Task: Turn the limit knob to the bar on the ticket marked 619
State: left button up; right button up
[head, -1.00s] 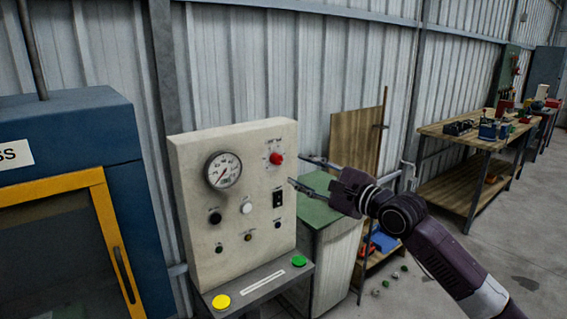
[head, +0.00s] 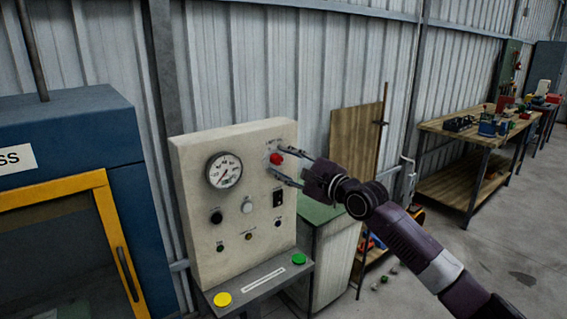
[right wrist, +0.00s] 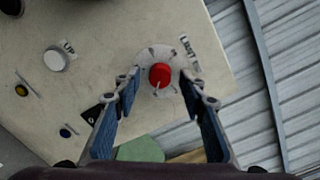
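The red limit knob (head: 276,158) is at the upper right of the cream control panel (head: 188,190). In the right wrist view the knob (right wrist: 160,75) sits on a pale round dial with dark marks around it, and its pointer line faces down in the picture. My right gripper (head: 278,164) is open, with its fingertips near the panel face. In the right wrist view its two fingers stand on either side of the knob, a little short of it, apart from it. My left gripper is not in view. No ticket marked 619 can be made out.
The panel also carries a round gauge (head: 224,170), a black knob (head: 216,217), a white button (head: 247,206) and a black switch (head: 278,198). A green-topped cabinet (head: 330,262) stands right of the panel.

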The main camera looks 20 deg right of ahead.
grip_shut()
